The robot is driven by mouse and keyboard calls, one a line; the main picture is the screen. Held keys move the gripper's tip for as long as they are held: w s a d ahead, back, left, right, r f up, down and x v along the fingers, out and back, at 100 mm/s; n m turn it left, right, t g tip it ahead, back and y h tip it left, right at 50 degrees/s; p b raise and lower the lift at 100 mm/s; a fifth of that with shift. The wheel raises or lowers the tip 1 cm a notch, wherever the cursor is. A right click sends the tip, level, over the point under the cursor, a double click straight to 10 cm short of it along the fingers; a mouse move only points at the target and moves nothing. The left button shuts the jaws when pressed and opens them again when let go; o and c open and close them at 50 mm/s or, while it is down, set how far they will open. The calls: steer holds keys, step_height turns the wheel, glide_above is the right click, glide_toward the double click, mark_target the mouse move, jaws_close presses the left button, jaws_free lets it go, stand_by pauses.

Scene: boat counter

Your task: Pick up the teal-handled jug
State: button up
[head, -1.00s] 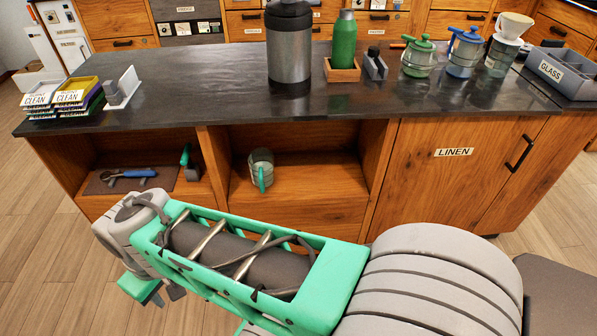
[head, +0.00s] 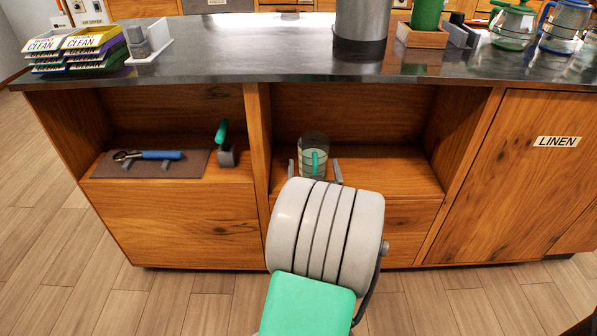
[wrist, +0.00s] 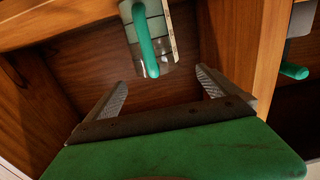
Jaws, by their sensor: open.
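The teal-handled jug (head: 307,145) stands upright in the open middle compartment under the counter. Its body is greyish and partly see-through, with its teal handle (head: 316,163) facing me. In the wrist view the jug (wrist: 158,27) is at the top, with a pale marked strip on its side. My gripper (head: 314,166) is open and empty at the compartment's front, one finger to each side of the jug in the head view. In the wrist view my gripper (wrist: 161,80) has its fingertips short of the jug's body, with the handle's end near the gap. I see no contact.
An upright wooden divider (head: 258,150) stands left of the jug. Beyond it are a teal-handled item (head: 221,133) and a blue-handled tool (head: 160,155) on a mat. The dark countertop (head: 240,65) overhangs above. The LINEN door (head: 540,185) is at right.

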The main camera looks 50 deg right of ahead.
mark_target(315, 152)
steer(key=x, duration=0.7)
steer(key=shift+d+r+b, duration=0.1)
steer(key=shift+d+b, duration=0.2)
steer(key=shift+b, duration=0.05)
steer(key=shift+d+r, duration=0.1)
steer(key=shift+d, duration=0.15)
steer(key=c, duration=2.1)
steer(key=shift+r, duration=0.15)
